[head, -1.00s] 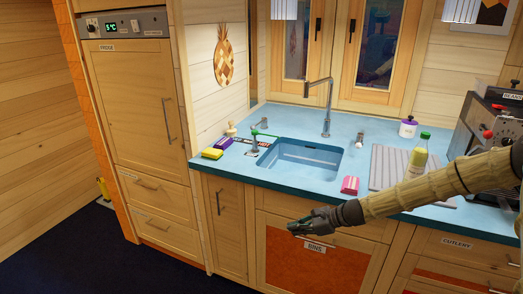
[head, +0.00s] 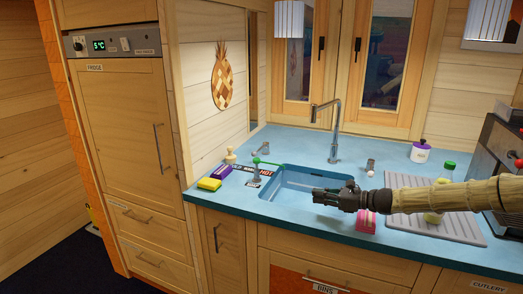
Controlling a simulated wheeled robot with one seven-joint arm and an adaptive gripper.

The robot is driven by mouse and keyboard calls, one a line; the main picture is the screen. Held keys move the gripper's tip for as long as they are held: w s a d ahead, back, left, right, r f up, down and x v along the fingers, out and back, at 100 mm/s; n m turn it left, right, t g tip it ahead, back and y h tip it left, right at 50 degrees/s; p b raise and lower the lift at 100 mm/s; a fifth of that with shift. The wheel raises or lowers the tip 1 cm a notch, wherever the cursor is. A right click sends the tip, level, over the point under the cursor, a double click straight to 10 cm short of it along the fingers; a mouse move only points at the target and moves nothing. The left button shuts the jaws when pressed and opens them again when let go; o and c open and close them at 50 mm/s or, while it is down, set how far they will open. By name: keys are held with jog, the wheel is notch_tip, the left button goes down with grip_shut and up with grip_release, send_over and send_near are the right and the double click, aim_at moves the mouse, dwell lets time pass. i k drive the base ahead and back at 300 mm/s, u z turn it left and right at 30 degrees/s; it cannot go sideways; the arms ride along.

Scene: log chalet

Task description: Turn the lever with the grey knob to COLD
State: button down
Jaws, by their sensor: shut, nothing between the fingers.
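A small lever fitting stands on the blue counter left of the sink (head: 300,178). It has a green arm (head: 272,163) with a green end, and a small grey upright piece (head: 264,148) just behind it. I cannot tell whether this grey piece is the grey knob. A dark label plate (head: 266,170) beneath shows red lettering that seems to read HOT; the rest is too small or covered to read. My gripper (head: 318,196) is shut and empty, pointing left above the sink, to the right of the fitting and apart from it.
A grey tap (head: 338,135) rises behind the sink. A yellow sponge (head: 209,184) and purple box (head: 221,171) lie left of the fitting. A pink item (head: 366,222), a ribbed drainboard (head: 455,228) and a bottle (head: 448,170) are at right, near my arm.

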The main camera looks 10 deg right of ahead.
aim_at(254, 154)
jog(key=i, duration=1.25)
